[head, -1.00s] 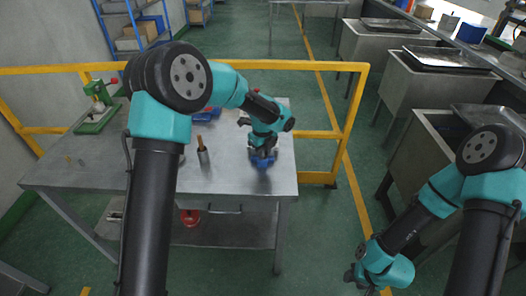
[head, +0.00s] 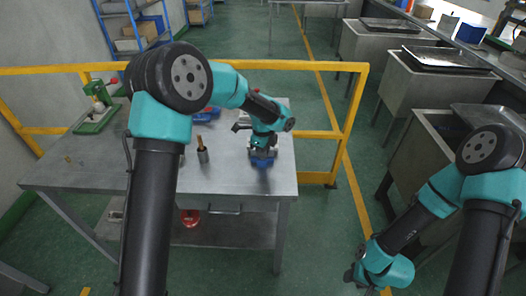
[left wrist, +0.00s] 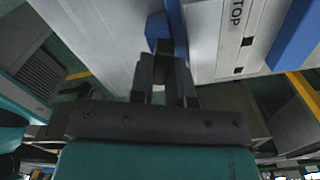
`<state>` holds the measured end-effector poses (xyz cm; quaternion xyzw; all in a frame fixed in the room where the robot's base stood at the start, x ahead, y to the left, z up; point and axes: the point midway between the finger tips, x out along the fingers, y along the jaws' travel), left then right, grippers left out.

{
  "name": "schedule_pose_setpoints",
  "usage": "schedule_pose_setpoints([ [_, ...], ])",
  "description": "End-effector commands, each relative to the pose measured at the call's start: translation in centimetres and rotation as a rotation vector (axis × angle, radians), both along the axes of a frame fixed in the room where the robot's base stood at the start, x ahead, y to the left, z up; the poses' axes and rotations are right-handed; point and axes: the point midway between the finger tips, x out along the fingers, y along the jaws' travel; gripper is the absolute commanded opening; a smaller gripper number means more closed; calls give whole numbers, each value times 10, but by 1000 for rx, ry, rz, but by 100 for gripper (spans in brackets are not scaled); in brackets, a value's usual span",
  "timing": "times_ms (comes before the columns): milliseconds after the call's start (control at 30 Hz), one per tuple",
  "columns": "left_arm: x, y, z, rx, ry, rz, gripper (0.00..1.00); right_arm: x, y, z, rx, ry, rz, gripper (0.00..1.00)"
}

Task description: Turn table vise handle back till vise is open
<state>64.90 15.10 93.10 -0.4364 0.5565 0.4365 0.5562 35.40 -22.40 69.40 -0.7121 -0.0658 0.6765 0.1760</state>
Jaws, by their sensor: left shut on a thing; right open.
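The blue table vise (head: 263,161) sits near the right front edge of the grey metal table. My left gripper (head: 262,147) is right over it and hides much of it, with the wrist pointing down. In the left wrist view, my left gripper (left wrist: 163,65) is shut on a dark piece, which I take to be the vise handle (left wrist: 157,30). A blue part of the vise (left wrist: 178,28) shows just beyond the fingers. The jaw gap cannot be made out. My right gripper (head: 353,277) is open and empty, low over the floor, away from the table.
The table (head: 225,180) also holds a dark cup with a brown stick (head: 202,150), a blue item (head: 206,114) and a green press (head: 97,106). A yellow rail (head: 348,115) runs behind. Grey sinks (head: 400,88) stand at the right.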

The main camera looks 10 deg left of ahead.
Motion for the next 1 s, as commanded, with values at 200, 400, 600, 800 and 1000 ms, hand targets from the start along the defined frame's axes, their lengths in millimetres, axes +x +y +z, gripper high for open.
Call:
schedule_pose_setpoints([
  [200, 1, 0, 1, 0, -2, 190, 0, 0, 0, 0, 0, 0, 0, 43],
  [400, 2, 0, 1, 0, -2, 331, 0, 0, 0, 0, 0, 0, 0, 43],
  [600, 2, 0, 1, 0, -2, 415, 0, 0, 0, 0, 0, 0, 0, 43],
  [800, 2, 0, 1, 0, -2, 446, 0, 0, 0, 0, 0, 0, 0, 43],
  [1000, 2, 0, 1, 0, -2, 448, 0, 0, 0, 0, 0, 0, 0, 43],
])
